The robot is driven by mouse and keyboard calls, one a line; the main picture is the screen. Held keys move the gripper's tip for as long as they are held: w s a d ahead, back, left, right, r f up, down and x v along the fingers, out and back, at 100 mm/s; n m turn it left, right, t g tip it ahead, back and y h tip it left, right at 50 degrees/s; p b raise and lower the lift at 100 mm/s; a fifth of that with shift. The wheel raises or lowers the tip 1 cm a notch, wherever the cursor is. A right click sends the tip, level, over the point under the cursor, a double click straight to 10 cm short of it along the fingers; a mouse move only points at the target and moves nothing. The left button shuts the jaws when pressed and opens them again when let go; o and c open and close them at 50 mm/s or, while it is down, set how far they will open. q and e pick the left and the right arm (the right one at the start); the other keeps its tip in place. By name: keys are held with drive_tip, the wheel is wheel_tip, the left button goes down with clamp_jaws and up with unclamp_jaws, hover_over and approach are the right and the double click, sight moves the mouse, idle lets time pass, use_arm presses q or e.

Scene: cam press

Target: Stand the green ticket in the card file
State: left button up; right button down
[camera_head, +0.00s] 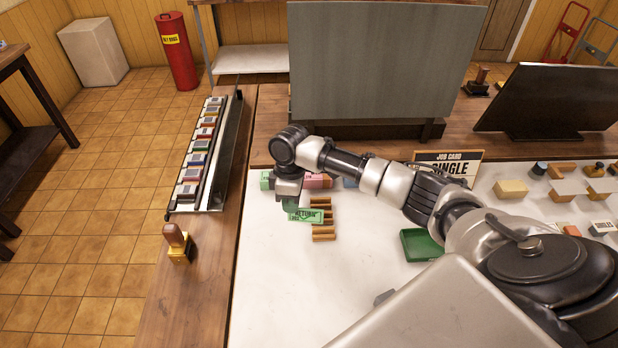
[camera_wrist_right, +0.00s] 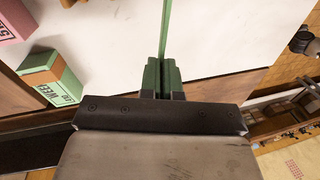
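The green ticket (camera_head: 302,216), marked RETURN, is upright with its printed face to the head camera. My right gripper (camera_head: 291,200) is shut on it from above; in the right wrist view the ticket (camera_wrist_right: 165,30) shows edge-on between the fingers (camera_wrist_right: 162,76). The card file (camera_head: 323,236) is a small wooden rack with several ribs on the white worktop. The ticket overlaps the file's left side in the head view; I cannot tell whether it touches the file or how high it is. My left gripper is not in view.
Green and pink ticket blocks (camera_head: 318,181) lie behind the file. A green tray (camera_head: 420,245) is to the right. A wooden-handled stamp (camera_head: 178,243) stands at the left edge. White worktop in front of the file is clear.

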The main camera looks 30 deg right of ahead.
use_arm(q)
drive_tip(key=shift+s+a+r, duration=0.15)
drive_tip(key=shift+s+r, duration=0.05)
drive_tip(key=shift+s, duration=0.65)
use_arm(e)
drive_tip(key=d+r+n, duration=0.2)
drive_tip(key=d+r, duration=0.1)
drive_tip(key=d, duration=0.3)
drive_tip(key=shift+w+t+h, duration=0.3)
drive_tip(key=shift+w+h, duration=0.05)
drive_tip(key=shift+h, duration=0.05)
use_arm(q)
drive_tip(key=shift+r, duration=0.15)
use_arm(e)
drive_tip(key=shift+s+a+f, duration=0.1)
drive_tip(key=shift+a+f, duration=0.05)
drive_tip(key=shift+f, duration=1.15)
drive_tip(key=shift+s+a+f, duration=0.1)
drive_tip(key=shift+f, duration=1.2)
use_arm(q)
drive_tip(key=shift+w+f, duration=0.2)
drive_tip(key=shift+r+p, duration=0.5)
drive_tip(key=shift+p, duration=0.05)
use_arm(e)
drive_tip(key=shift+f, duration=0.15)
